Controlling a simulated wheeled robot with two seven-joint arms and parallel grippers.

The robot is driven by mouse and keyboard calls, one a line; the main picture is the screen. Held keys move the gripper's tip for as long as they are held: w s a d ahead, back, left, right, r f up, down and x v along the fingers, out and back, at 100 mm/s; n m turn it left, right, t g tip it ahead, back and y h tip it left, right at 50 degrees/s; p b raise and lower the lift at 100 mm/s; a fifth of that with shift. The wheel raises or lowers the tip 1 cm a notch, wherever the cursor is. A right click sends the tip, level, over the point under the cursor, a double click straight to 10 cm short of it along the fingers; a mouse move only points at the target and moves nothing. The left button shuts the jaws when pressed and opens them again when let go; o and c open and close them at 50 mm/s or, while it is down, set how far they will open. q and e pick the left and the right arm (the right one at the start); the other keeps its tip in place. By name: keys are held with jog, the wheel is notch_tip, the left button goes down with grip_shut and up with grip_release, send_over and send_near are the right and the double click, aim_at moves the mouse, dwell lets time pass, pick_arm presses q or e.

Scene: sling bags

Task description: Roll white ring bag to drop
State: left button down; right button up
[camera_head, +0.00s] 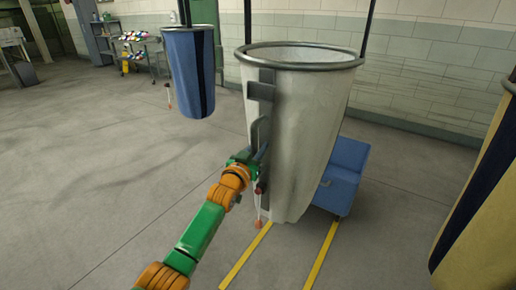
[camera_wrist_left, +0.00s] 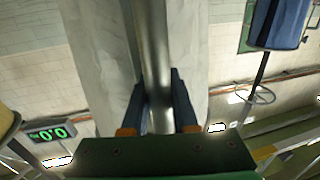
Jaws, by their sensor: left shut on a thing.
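The white ring bag (camera_head: 310,125) hangs upright in the middle of the head view, with a grey metal ring around its open top and dark straps going up. A grey handle bar (camera_head: 262,135) runs down its left side. My left gripper (camera_head: 258,163) is at the lower part of this bar. In the left wrist view its two dark fingers (camera_wrist_left: 158,98) are on either side of the metal bar (camera_wrist_left: 154,45), shut on it, with the white cloth behind. The fingertips are small and partly hidden in the head view. My right gripper is not in view.
A blue bag (camera_head: 185,75) hangs at the back left, and a yellow and dark bag (camera_head: 485,200) at the right edge. A blue box (camera_head: 345,178) stands behind the white bag. Yellow floor lines (camera_head: 245,257) run below. The left floor is clear.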

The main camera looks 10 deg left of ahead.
pick_arm(q)
jog(key=shift+r, duration=0.15)
jog(key=c, duration=1)
grip_release()
jog(key=shift+w+d, duration=0.1)
jog(key=s, duration=0.4)
jog(key=s+a+p, duration=0.1)
jog(key=s, duration=0.2)
